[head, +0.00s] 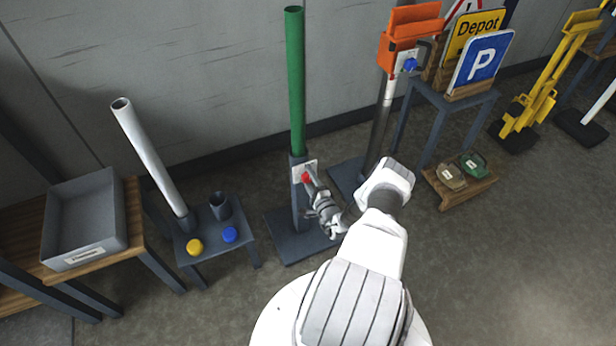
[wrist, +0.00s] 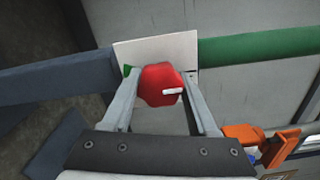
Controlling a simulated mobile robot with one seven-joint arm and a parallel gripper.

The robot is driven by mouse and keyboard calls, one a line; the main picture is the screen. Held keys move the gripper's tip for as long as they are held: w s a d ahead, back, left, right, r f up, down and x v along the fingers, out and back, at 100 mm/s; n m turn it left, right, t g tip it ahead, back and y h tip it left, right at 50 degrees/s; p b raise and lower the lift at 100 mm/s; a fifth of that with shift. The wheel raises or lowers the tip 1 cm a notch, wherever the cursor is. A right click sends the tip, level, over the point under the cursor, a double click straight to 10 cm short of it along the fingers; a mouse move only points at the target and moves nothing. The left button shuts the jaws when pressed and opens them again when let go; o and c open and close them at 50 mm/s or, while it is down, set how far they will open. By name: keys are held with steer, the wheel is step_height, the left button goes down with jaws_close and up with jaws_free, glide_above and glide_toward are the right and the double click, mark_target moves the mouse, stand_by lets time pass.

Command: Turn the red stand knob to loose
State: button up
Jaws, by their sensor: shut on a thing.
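The red stand knob (head: 306,177) sits on a white plate (head: 298,168) on the dark stand (head: 299,218) that holds the upright green pole (head: 295,80). In the wrist view the red knob (wrist: 161,86) shows between my fingers, with a white mark on its right side. The white plate (wrist: 155,50) lies behind it, with a small green patch at its left edge. My gripper (head: 311,180) is shut on the red knob, one finger on each side. The wrist view shows the fingers too (wrist: 162,76). No wording on the plate is readable.
A low table (head: 215,243) with a grey tube, a dark cup and yellow and blue caps stands left. A grey tray (head: 85,218) is farther left. An orange-topped post (head: 380,120) with a blue knob and a sign rack (head: 445,102) stand right. The wall is close behind.

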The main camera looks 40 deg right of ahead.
steer(key=o, duration=1.4)
steer(key=shift+c, duration=0.2)
steer(key=shift+s, duration=0.1)
steer(key=p+v, duration=0.2)
steer(key=v, duration=1.5)
steer(key=shift+s+p, duration=0.2)
steer(key=shift+p, duration=0.15)
